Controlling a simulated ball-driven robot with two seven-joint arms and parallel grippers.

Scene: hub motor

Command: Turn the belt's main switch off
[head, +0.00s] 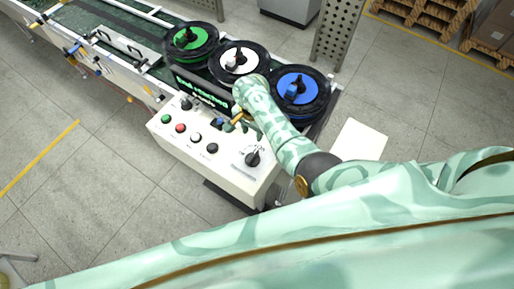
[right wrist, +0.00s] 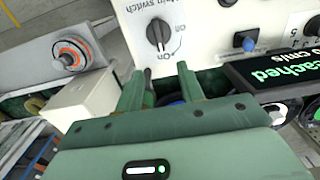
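The main switch is a black rotary knob on the white control box (head: 172,140), at the box's right end in the head view (head: 252,158). In the right wrist view the knob (right wrist: 158,34) sits upper centre under the label "Main switch". Its pale mark faces down the picture, roughly towards the "on" label. My right gripper (head: 238,118) hangs over the back of the box, beyond the knob. In the right wrist view its two fingers (right wrist: 160,84) are apart with nothing gripped, just below the knob and not touching it. My left gripper is not in view.
The box also carries several push buttons (head: 195,138) and a dark display (head: 204,88) with green text. A blue button (right wrist: 247,42) is right of the knob.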

